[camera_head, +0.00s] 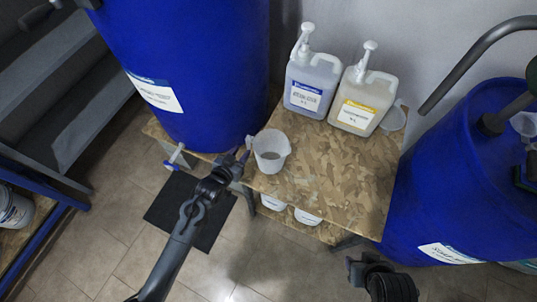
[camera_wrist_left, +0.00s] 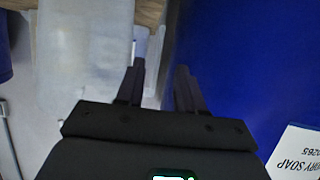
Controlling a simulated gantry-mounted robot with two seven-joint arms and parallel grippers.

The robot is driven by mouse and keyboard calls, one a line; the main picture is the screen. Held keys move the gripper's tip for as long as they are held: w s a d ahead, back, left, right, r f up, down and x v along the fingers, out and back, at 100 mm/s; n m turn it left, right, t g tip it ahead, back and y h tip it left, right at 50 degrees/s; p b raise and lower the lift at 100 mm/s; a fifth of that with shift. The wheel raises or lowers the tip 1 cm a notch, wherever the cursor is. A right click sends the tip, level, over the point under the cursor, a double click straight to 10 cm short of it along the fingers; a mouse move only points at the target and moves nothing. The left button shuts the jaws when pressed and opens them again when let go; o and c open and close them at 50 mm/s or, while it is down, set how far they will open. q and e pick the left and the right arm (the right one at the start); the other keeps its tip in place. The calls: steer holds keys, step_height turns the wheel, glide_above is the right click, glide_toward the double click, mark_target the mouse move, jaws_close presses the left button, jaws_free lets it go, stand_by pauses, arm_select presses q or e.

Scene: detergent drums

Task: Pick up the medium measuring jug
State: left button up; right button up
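A translucent white measuring jug (camera_head: 271,152) stands upright at the front left of the wooden table. It also fills the upper left of the left wrist view (camera_wrist_left: 85,60). My left gripper (camera_head: 243,157) is beside its left side, at the handle side. In the left wrist view my left gripper (camera_wrist_left: 158,85) has its two fingers apart, with a pale strip, seemingly the handle, near the left finger; I cannot see any grip on it. My right gripper (camera_head: 354,267) is low at the bottom of the head view, away from the table; its fingers are unclear.
Two pump bottles (camera_head: 312,84) (camera_head: 362,102) stand at the table's back, with another clear jug (camera_head: 394,119) beside them. Large blue drums (camera_head: 205,60) (camera_head: 440,190) flank the wooden table (camera_head: 340,185). White containers (camera_head: 307,217) sit below it. The table's front right is clear.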

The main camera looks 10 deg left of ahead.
mark_target(249, 146)
arm_select(q)
steer(key=b+x, duration=0.1)
steer(key=x, duration=0.1)
steer(key=b+x, duration=0.1)
steer(key=x, duration=0.2)
steer(key=shift+w+d+f, duration=0.1)
steer(key=shift+d+f, duration=0.1)
steer(key=shift+f, duration=0.25)
steer(key=shift+w+d+f+b, duration=0.1)
steer(key=shift+w+b, duration=0.2)
steer(key=shift+w, duration=0.1)
steer(key=shift+s, duration=0.1)
steer(key=shift+c, duration=0.4)
jaws_close()
